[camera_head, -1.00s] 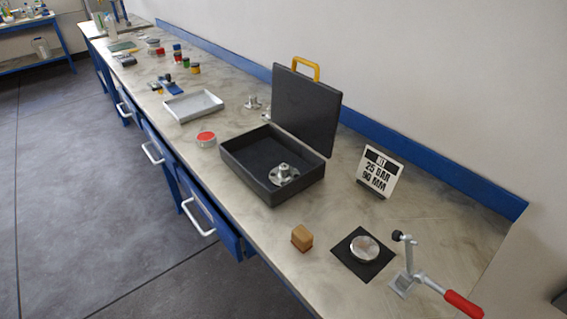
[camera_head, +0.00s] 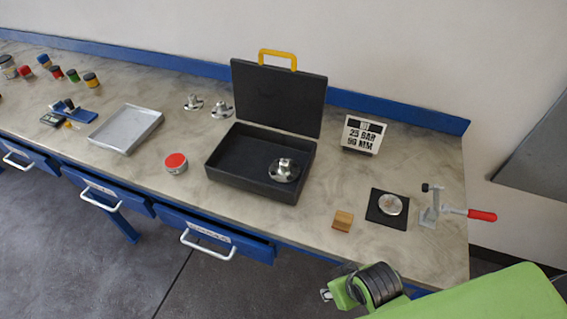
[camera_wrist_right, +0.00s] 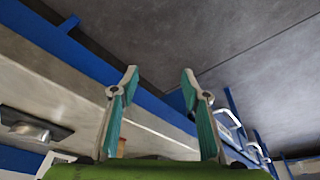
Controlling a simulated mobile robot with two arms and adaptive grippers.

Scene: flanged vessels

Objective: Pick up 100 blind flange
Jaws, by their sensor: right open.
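A flat round metal disc (camera_head: 390,204), the likeliest blind flange, lies on a black square mat (camera_head: 374,213) at the bench's right end. No size marking is readable on it. It also seems to show at the left of the right wrist view (camera_wrist_right: 36,130). A metal flange with a raised hub (camera_head: 284,169) lies in the open black case (camera_head: 237,152). My right gripper (camera_wrist_right: 158,85) is open and empty, its teal-padded fingers apart. In the head view my green right arm is at the lower right, in front of the bench edge. My left gripper is not in view.
A toggle clamp with a red handle (camera_head: 482,215) stands right of the mat. A wooden block (camera_head: 342,221) is left of it, and a sign (camera_head: 362,134) stands behind. Two hubbed flanges (camera_head: 221,109) sit behind the case. A drawer (camera_head: 228,242) stands slightly open.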

